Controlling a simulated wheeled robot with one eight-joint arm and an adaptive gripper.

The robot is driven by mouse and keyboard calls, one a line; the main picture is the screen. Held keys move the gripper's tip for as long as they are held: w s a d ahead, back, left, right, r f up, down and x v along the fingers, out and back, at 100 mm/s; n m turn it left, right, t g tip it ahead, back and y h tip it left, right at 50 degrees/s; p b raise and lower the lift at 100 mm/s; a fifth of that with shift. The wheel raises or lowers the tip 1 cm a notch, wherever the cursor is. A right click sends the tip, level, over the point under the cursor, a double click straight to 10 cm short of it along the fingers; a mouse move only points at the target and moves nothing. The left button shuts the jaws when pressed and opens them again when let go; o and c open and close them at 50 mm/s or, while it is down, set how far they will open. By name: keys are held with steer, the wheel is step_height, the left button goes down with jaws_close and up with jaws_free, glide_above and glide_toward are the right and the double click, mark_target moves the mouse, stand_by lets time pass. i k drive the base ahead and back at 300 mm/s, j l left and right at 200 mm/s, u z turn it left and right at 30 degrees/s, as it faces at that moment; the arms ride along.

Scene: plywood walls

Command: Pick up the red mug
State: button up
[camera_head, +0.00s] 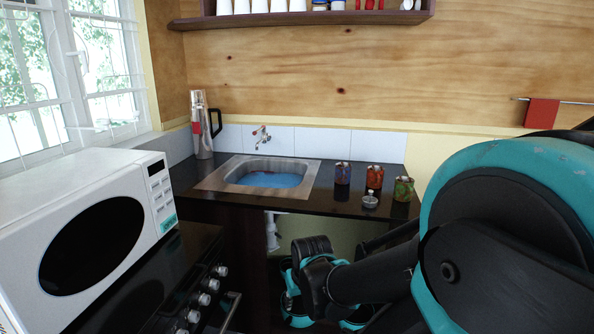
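A small red container (375,177) stands upright on the dark counter, to the right of the sink. It is in the middle of a row, between a dark blue-purple one (342,173) and a green one (404,189). It is small here, and I cannot make out a handle. No other clear red mug shows. My arm comes in from the right and bends at the lower middle, in front of and below the counter edge. No gripper fingers can be made out there. Nothing of mine touches the red container.
A small metal-topped pot (370,201) stands in front of the red container. The sink (232,187) holds blue water. A tall flask (202,125) stands at the back left. A white microwave (150,200) fills the left. A shelf (300,19) hangs above; a red cloth (542,113) hangs right.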

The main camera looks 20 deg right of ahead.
mark_target(375, 174)
steer(key=z, duration=1)
